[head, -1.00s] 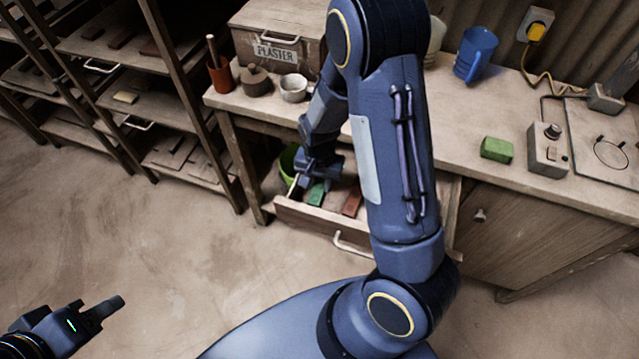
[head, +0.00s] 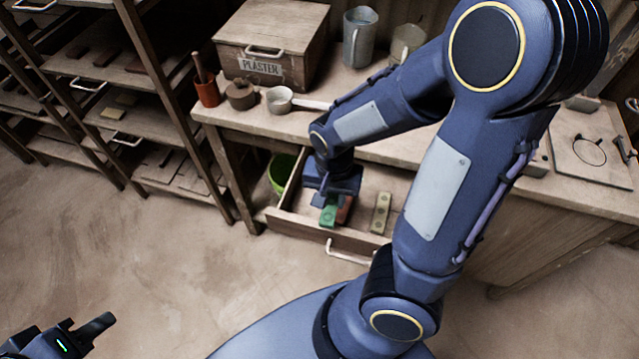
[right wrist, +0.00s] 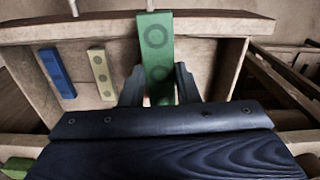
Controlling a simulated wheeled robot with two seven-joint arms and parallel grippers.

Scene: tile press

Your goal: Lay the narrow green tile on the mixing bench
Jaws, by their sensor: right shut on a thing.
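The narrow green tile (head: 328,215) has round marks on its face, seen in the right wrist view (right wrist: 156,45). My right gripper (head: 326,193) is at the open drawer (head: 350,240) under the bench (head: 400,155). In the right wrist view its fingers (right wrist: 158,88) are closed on the green tile's two sides. The tile's far end overlaps the drawer's front edge there; I cannot tell how far it is lifted. My left gripper (head: 95,332) is at the lower left, over the floor and away from the bench; its opening is unclear.
A reddish tile (head: 345,210), a pale yellow tile (head: 381,212) and a blue tile (right wrist: 57,73) lie in the drawer. A plaster box (head: 270,45), a pan (head: 279,100), a brown pot (head: 241,95) and a metal jug (head: 359,38) stand on the bench. A green bucket (head: 280,172) is below.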

